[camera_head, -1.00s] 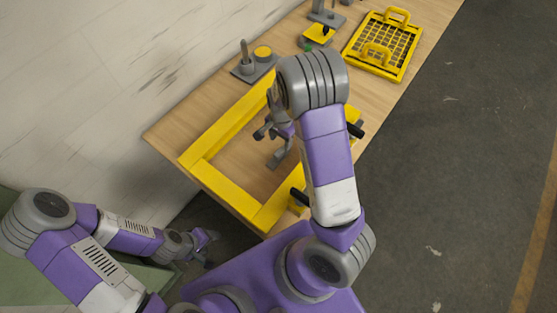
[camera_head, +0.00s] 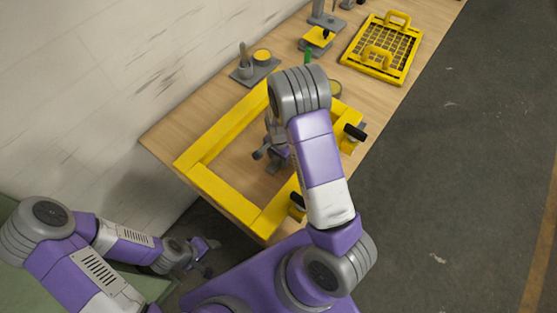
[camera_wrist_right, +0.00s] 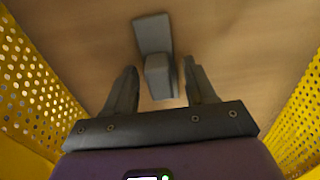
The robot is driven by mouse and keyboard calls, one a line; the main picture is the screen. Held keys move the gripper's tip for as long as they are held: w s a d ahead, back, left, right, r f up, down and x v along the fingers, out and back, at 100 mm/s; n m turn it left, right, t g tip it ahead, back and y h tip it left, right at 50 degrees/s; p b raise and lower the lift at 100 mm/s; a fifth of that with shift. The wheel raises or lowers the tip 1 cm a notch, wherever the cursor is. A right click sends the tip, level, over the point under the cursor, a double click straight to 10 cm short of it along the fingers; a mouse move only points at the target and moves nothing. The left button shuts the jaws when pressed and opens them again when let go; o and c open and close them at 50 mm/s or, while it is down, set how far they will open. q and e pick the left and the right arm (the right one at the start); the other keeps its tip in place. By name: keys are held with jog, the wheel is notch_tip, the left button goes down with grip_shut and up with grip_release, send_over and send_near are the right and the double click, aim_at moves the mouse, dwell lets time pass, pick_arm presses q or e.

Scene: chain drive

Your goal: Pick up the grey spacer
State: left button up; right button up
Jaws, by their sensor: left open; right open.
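The grey piece that I take for the spacer (camera_wrist_right: 152,34) lies on the wooden table in the right wrist view, with a flat plate and a raised block. Its block end reaches between the fingertips of my open right gripper (camera_wrist_right: 160,82); I cannot tell whether they touch it. In the head view my right gripper (camera_head: 267,154) is low inside the yellow frame, and it and the arm hide most of the piece. My left gripper (camera_head: 210,256) is open and empty, off the table at lower left.
The yellow frame (camera_head: 225,187) surrounds the right gripper, with perforated yellow walls on both sides in the wrist view. Black-handled clamps (camera_head: 354,132) sit on its right side. Beyond are a grey post stand (camera_head: 243,72), a green piece (camera_head: 308,57) and a yellow basket (camera_head: 408,62).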

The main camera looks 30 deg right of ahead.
jog(key=shift+c, duration=0.4)
grip_shut()
jog(key=shift+r, duration=0.1)
